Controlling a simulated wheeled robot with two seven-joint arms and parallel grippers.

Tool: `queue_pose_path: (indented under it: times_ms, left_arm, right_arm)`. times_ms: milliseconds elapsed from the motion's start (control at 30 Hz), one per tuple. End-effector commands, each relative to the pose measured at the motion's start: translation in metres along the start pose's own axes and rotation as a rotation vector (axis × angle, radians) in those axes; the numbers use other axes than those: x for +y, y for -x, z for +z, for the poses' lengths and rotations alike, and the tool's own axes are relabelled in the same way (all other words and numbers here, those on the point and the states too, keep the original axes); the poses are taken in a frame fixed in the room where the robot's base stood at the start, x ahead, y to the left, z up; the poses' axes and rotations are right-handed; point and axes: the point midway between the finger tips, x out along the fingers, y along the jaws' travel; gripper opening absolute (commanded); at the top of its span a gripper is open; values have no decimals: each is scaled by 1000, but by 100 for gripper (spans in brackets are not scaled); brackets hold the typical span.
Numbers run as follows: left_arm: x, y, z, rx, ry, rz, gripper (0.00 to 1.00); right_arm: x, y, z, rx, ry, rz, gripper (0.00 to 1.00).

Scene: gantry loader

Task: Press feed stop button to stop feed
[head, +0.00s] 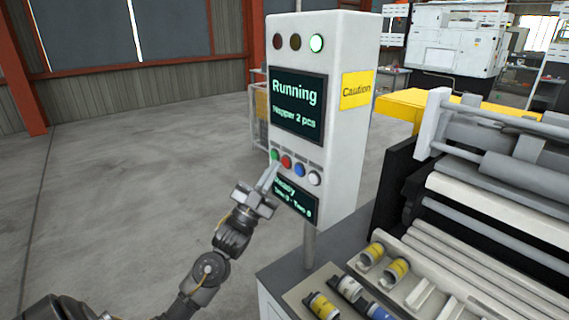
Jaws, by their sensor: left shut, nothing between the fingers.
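A white control panel (343,135) stands on a post in the middle of the head view. Its upper screen (297,104) reads "Running" and "Hopper 2 pcs". Below it is a row of buttons: green (275,154), red (287,162), blue (299,170) and white (314,178). The button labels are too small to read. My left gripper (272,172) is shut and empty, its fingertips just below the green and red buttons. I cannot tell whether it touches the panel. A lower screen (297,203) is partly hidden behind the gripper. My right gripper is not in view.
A machine with rollers (490,190) stands at the right. A tray with several yellow, white and blue cylindrical parts (322,305) lies in front. The floor at left is clear.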

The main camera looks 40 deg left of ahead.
Motion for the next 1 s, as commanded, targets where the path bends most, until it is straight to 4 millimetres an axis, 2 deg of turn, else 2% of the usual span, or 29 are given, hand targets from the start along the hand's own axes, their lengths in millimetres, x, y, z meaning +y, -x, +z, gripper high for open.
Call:
queue_pose_path:
  times_ms: [1000]
  left_arm:
    - [6,-8,6,0,0,0,0]
  right_arm:
    - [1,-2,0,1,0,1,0]
